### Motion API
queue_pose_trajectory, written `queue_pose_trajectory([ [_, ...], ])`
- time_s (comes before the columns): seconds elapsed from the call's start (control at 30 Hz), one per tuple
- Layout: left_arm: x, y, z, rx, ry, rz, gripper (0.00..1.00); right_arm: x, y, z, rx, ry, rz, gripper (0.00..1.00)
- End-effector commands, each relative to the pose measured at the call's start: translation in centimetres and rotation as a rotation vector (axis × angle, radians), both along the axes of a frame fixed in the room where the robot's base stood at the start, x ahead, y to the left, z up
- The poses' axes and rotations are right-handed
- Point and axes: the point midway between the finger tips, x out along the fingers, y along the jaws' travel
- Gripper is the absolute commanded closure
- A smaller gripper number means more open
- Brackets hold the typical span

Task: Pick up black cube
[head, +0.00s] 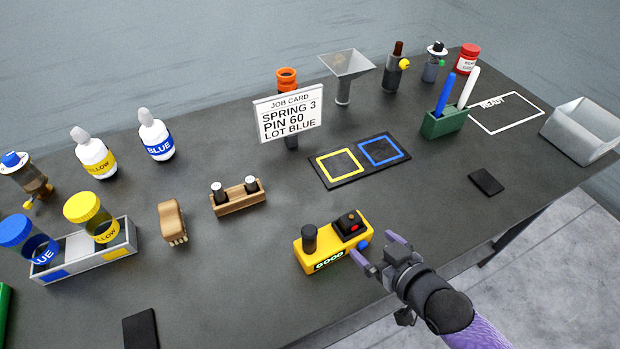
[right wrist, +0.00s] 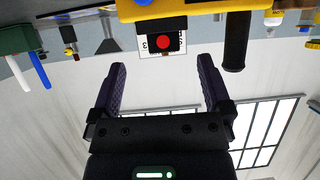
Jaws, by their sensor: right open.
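A black cube (head: 349,224) with a red dot on it sits on the right part of a yellow fixture (head: 318,262) marked GOOD. A dark upright cylinder (head: 310,238) stands at the fixture's left end, and a blue knob (head: 363,245) is on its right side. My right gripper (head: 373,247) is open and empty, just right of the fixture, with its fingers toward it. In the right wrist view the cube (right wrist: 151,44) shows beyond and between my open fingertips (right wrist: 162,62), apart from them. My left gripper is not in view.
A job card (head: 290,114) stands behind the fixture. A wooden holder (head: 238,203) with two dark pins is to its left, and a mat (head: 354,170) with yellow and blue squares is behind. The table is clear around the fixture; its edge runs at right.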

Motion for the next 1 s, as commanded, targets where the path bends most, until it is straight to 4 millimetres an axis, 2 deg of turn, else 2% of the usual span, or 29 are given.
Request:
queue_pose_trajectory([
  [0.03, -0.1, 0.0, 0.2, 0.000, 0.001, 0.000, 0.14, 0.1, 0.4, 1.1, 0.011, -0.018, 0.015, 0.00],
  [0.1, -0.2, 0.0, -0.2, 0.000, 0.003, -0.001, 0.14, 0.9, 1.0, 1.3, 0.022, -0.032, 0.023, 0.00],
  [0.37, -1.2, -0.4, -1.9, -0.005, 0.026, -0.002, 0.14, 4.8, 2.6, -0.5, 0.022, -0.032, 0.023, 0.00],
  [0.53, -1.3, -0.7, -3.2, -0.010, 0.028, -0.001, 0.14, 7.9, 3.6, -1.7, 0.022, -0.033, 0.023, 0.00],
  [0.67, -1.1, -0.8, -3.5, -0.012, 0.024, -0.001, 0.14, 8.9, 4.0, -2.0, 0.020, -0.031, 0.024, 0.00],
  [0.83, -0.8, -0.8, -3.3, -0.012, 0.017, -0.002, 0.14, 8.9, 4.0, -1.9, 0.020, -0.031, 0.024, 0.00],
  [0.87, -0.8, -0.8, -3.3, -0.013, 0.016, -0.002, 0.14, 8.9, 4.0, -1.9, 0.020, -0.031, 0.024, 0.04],
  [1.0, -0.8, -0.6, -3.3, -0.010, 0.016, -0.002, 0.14, 8.9, 4.0, -1.9, 0.020, -0.031, 0.024, 0.34],
])
